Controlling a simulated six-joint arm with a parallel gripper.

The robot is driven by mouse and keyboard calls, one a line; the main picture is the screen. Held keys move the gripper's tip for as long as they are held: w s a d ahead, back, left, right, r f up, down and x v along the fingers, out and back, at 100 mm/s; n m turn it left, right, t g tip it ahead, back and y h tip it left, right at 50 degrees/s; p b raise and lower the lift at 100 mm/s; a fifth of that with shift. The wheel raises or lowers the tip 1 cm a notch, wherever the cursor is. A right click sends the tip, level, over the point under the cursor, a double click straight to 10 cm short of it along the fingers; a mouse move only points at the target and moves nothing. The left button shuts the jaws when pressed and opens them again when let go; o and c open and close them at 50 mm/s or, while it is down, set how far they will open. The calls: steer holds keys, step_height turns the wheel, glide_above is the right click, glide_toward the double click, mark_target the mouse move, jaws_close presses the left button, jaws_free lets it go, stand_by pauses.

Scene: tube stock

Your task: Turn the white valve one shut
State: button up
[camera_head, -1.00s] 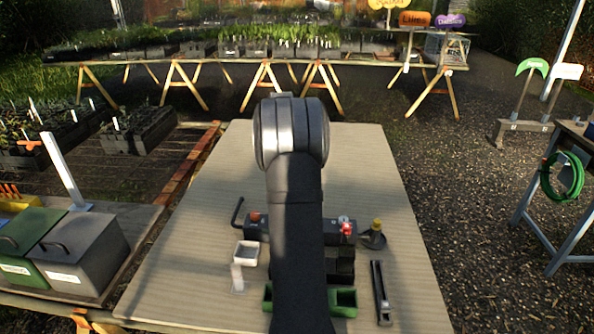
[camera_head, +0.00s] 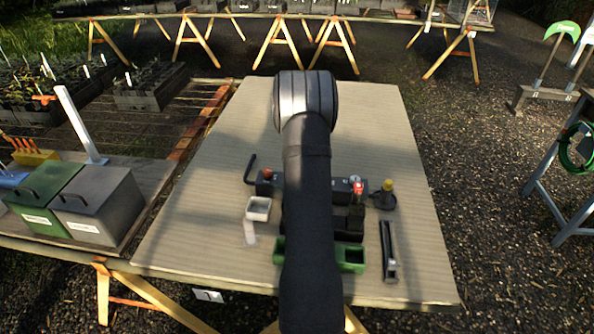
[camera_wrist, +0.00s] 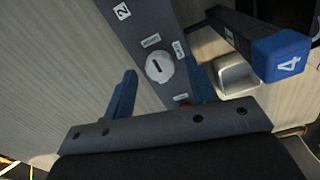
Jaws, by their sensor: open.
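The white valve (camera_wrist: 158,67) is a round white knob with a short dark mark, set in the face of a long dark bar in the wrist view. Two small white labels sit beside it, too small to read surely. My gripper (camera_wrist: 161,67) is open, with one blue finger on either side of the bar near the knob. I cannot tell whether the fingers touch anything. In the head view my arm hides the gripper and part of the dark bar (camera_head: 339,187).
On the table (camera_head: 225,150) stand a white cup (camera_head: 258,208), a green tray (camera_head: 353,258) and a black holder (camera_head: 389,250). The table's far half is mostly clear.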

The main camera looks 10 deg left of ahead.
steer(key=shift+f, duration=0.55)
steer(key=c, duration=1)
